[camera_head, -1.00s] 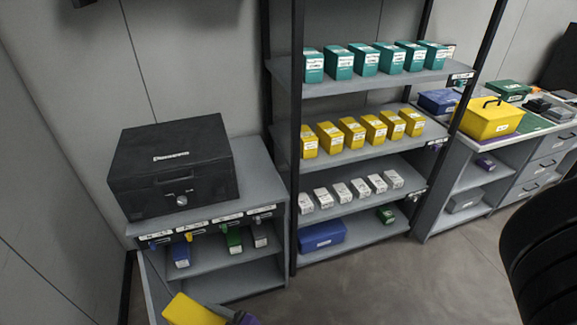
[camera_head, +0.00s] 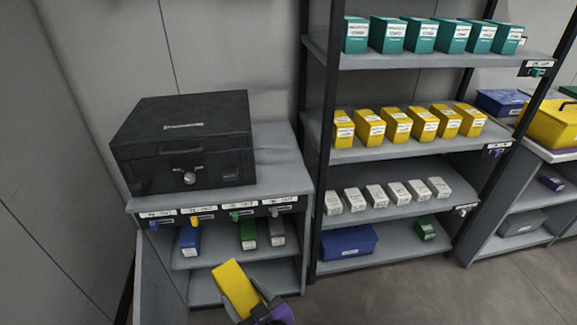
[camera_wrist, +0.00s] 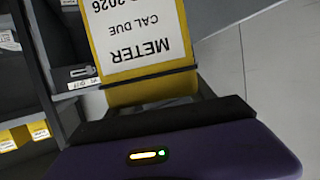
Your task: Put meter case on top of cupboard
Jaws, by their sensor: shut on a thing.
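The meter case is a yellow box (camera_head: 236,288), held low in front of the cupboard's open shelves. In the wrist view the meter case (camera_wrist: 138,40) shows a white label reading METER, CAL DUE, upside down. My gripper (camera_head: 262,306) is shut on the case; it also shows in the wrist view (camera_wrist: 155,115) against the case's near end. The grey cupboard (camera_head: 277,160) stands at the left, its top above the case. A black lockbox (camera_head: 183,150) covers most of that top, leaving a bare strip at the right.
Blue (camera_head: 189,241), green (camera_head: 247,234) and grey boxes stand on the cupboard's upper inner shelf. A grey panel (camera_head: 158,285) stands out at its left front. A black-framed rack (camera_head: 400,145) with teal, yellow and white boxes stands close to its right. Floor shows at lower right.

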